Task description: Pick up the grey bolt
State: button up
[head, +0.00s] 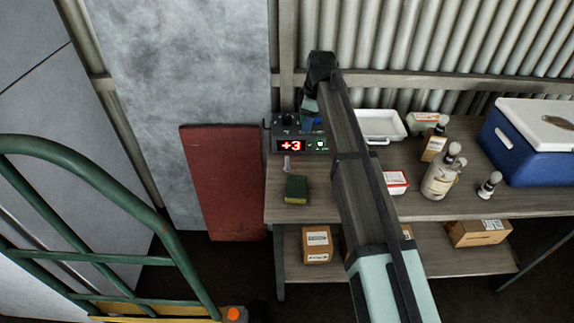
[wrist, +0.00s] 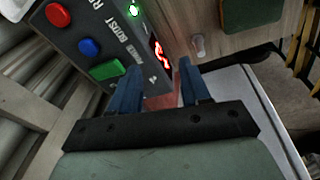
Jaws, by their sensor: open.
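The small grey bolt (head: 287,165) is on the wooden bench top, just in front of the black box with the red display. In the wrist view the bolt (wrist: 198,46) lies beyond my right finger, close to the edge of the box. My gripper (wrist: 160,72) is open, with its two blue fingers apart and nothing between them. In the head view my arm reaches over the bench, and the gripper (head: 309,122) is above the box, partly hidden by the arm. The bolt is outside the jaws.
The black display box (head: 301,145) has buttons and stands right by the bolt. A dark green block (head: 296,189) sits just in front of it. A white tray (head: 381,125), bottles (head: 440,180) and a blue cooler (head: 535,148) stand to the right. A green rail (head: 120,195) is at left.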

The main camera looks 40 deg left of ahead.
jog(key=h, duration=0.2)
send_over(287, 157)
jog(key=a, duration=0.1)
jog(key=shift+n, duration=0.3)
notch_tip(287, 157, down, 9)
jog(key=shift+s, duration=0.15)
jog(key=shift+d+f, duration=0.2)
jog(key=shift+f, duration=0.5)
jog(key=shift+d+f, duration=0.15)
jog(key=shift+f, duration=0.85)
jog(key=shift+d+f, duration=0.1)
jog(key=shift+f, duration=0.85)
grip_shut()
